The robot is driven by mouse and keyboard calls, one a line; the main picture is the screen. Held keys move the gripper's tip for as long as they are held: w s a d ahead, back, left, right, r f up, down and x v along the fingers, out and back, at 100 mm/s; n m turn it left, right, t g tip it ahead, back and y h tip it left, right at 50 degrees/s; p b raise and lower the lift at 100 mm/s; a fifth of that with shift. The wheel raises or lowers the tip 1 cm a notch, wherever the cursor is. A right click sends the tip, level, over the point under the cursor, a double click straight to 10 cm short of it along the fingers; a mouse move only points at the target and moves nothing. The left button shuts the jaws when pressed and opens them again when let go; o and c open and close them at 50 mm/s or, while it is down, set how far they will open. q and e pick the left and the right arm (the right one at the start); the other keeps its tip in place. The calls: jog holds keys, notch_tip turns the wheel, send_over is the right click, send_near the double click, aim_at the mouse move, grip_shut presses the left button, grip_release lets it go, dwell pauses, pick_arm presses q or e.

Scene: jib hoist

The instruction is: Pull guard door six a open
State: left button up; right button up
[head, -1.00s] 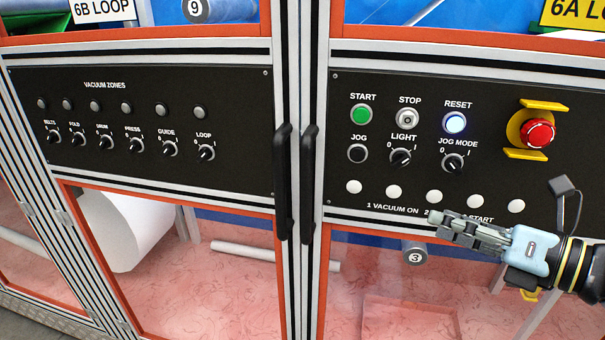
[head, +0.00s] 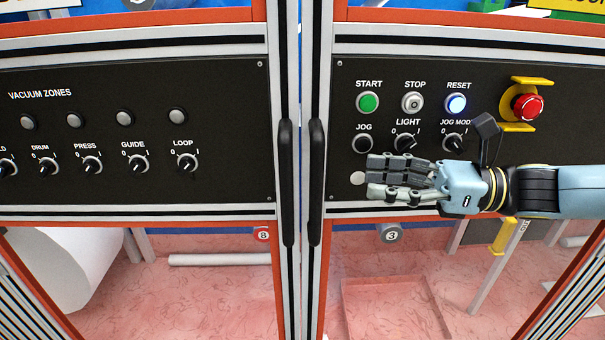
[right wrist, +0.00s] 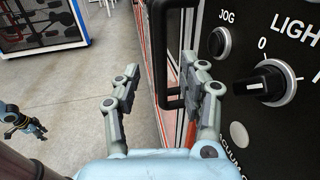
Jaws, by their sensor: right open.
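Guard door six a is the right-hand framed door, with a black panel (head: 560,155) and a clear lower window. Its upright black handle (head: 316,180) is on the door's left edge, beside the other door's handle (head: 287,185). My right gripper (head: 368,177) is open and empty, in front of the panel and a little right of the handle, fingers pointing left. In the right wrist view a black handle (right wrist: 162,50) shows ahead between the spread fingers (right wrist: 160,75), apart from them. My left gripper (right wrist: 24,124) is small at the left of that view.
The panel carries a green start button (head: 368,103), a stop button (head: 412,102), a lit reset button (head: 455,104), knobs and a red emergency stop (head: 526,103) with yellow guards. My right gripper covers part of the lower button row. Grey floor (right wrist: 80,95) is open in the right wrist view.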

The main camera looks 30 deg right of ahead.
aim_at(316, 174)
jog(key=shift+b+x, duration=1.95)
jog(key=shift+x, duration=2.9)
jog(key=shift+c, duration=0.3)
grip_shut()
jog(key=shift+w+a, duration=0.2)
